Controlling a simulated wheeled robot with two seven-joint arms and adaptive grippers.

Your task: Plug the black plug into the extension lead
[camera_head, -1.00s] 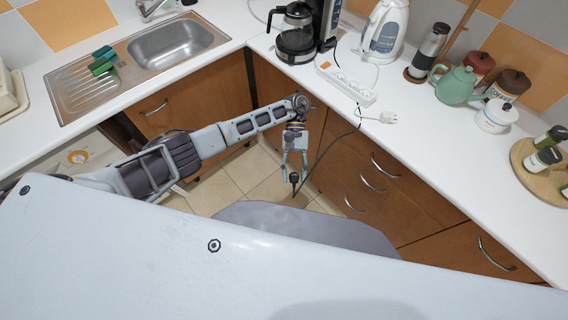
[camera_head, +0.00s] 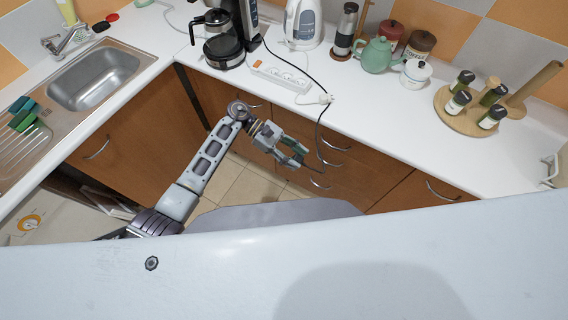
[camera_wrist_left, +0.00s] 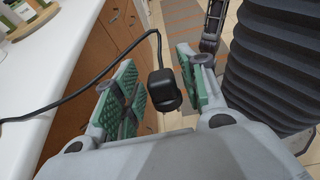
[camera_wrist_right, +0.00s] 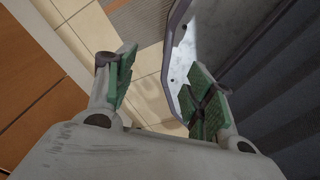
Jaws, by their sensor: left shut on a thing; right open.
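The black plug (camera_wrist_left: 163,90) is between the green-padded fingers of my left gripper (camera_wrist_left: 158,82), with its cable running off to the left in the left wrist view. My left gripper (camera_head: 298,156) is shut on it, held out in front of the drawers and below the counter edge. The plug is hard to make out in the head view. The white extension lead (camera_head: 280,77) lies on the counter, apart from the gripper. My right gripper (camera_wrist_right: 160,68) is open and empty above the floor in the right wrist view; it is not visible in the head view.
A white plug (camera_head: 326,99) lies by the extension lead's right end. A coffee maker (camera_head: 222,45), a white kettle (camera_head: 303,22) and a teal teapot (camera_head: 376,55) stand behind and beside it. The counter (camera_head: 400,115) in front of the teapot is clear.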

